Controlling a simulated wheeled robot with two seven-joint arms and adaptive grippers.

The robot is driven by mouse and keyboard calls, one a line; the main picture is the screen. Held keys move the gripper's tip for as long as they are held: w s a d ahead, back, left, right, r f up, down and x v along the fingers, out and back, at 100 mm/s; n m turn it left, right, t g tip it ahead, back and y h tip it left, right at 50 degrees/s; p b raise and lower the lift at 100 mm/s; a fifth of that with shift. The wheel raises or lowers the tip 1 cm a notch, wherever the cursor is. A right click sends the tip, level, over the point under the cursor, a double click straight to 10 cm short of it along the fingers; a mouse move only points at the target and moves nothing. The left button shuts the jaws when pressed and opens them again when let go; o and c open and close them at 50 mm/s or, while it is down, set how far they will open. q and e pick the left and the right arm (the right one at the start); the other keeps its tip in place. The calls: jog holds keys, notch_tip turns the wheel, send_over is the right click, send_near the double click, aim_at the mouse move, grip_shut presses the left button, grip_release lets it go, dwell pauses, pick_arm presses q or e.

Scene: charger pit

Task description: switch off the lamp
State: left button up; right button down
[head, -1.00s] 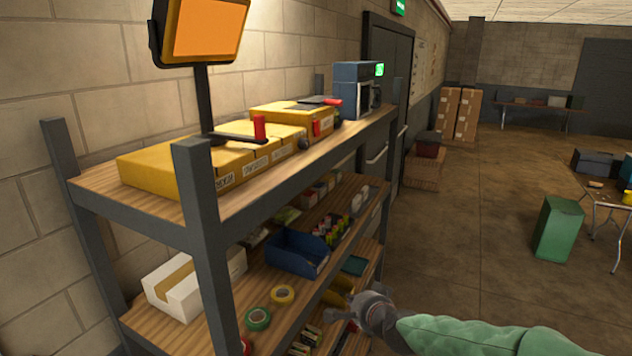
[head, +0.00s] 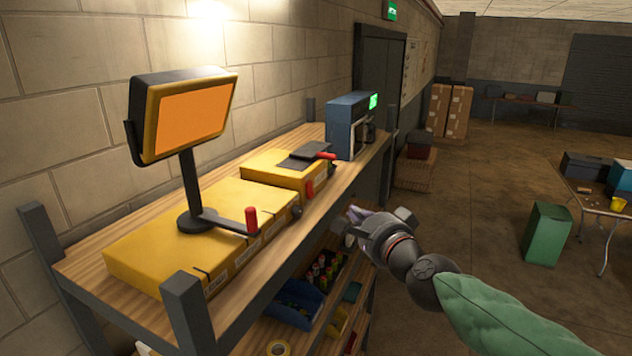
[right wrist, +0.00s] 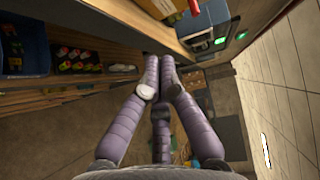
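The lamp (head: 187,118) has a glowing orange panel in a yellow and black frame. It stands on a dark post on a yellow case on the top shelf. A dark lever with a red grip (head: 251,219) reaches right from the post's base. My right gripper (head: 352,222) is in front of the shelf, to the right of the lever and apart from it. In the right wrist view, its purple fingers (right wrist: 159,60) have their tips close together, with nothing visible between them. My left gripper is not in view.
A second yellow case (head: 288,171) with a folded dark panel and red-gripped lever lies behind. A blue machine (head: 343,125) with a green display stands farther along the top shelf (head: 95,243). A metal post (head: 188,315) rises at the near corner. Open floor lies to the right.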

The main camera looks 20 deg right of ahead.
aim_at(322, 209)
jog(key=shift+r, duration=0.15)
jog(key=w, duration=0.4)
jog(key=w+a+f, duration=0.1)
jog(key=w, duration=0.3)
jog(key=w+a+p, duration=0.1)
jog(key=w, duration=0.3)
jog(key=shift+w+f, duration=0.2)
jog(key=shift+w, duration=0.15)
jog(key=shift+f, duration=0.1)
